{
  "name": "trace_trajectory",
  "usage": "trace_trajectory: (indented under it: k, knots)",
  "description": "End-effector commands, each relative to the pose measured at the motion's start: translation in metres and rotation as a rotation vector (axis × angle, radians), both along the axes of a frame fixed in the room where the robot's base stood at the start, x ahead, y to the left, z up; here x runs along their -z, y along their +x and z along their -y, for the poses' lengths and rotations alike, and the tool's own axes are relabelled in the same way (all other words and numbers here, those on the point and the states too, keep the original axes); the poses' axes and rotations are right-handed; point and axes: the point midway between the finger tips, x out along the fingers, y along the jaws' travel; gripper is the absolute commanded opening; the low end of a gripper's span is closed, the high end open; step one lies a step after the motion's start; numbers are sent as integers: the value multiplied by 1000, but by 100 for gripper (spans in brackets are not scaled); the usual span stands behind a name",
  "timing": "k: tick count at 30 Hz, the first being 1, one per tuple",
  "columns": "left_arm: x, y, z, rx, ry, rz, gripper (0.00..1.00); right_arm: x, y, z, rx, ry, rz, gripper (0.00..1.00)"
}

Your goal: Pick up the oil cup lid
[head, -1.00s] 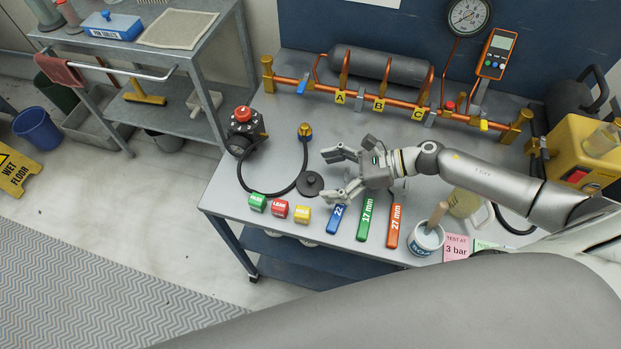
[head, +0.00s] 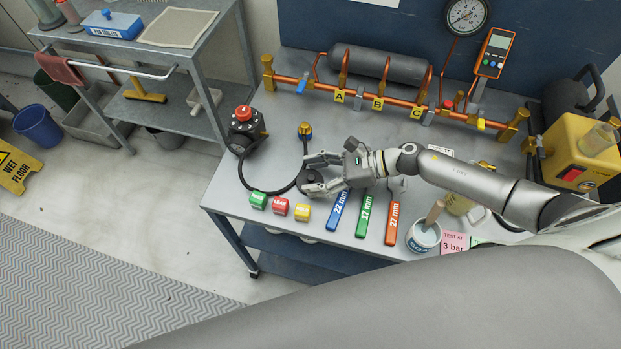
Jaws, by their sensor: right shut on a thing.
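The oil cup lid (head: 313,186), a dark grey round disc with a small knob, is on the grey bench in the head view, behind the row of coloured blocks and beside the black hose loop. My right gripper (head: 308,173) reaches in from the right and is shut on the lid, its fingers on either side of the knob. The fingers hide part of the lid. I cannot tell whether it is lifted off the bench. My left gripper is not in view.
A black hose (head: 248,183) curves close to the lid's left. Green, red (head: 280,206) and yellow blocks stand in front, with blue, green and orange wrenches (head: 392,222) to their right. A copper manifold (head: 400,102) runs along the back. A yellow pump (head: 578,150) stands at right.

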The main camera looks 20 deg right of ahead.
Motion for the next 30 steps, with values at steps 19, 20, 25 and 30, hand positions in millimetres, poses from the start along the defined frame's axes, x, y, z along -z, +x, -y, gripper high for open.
trace_trajectory:
  k: [19,20,25,30]
  knots:
    - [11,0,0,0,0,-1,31,-47,-16,-1,-5,-3,1,38]
    - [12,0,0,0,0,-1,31,-53,-21,-2,-5,-3,1,38]
    - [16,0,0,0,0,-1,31,-86,-49,-5,-6,-4,2,38]
    - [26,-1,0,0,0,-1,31,-102,-88,-9,-4,-3,-5,38]
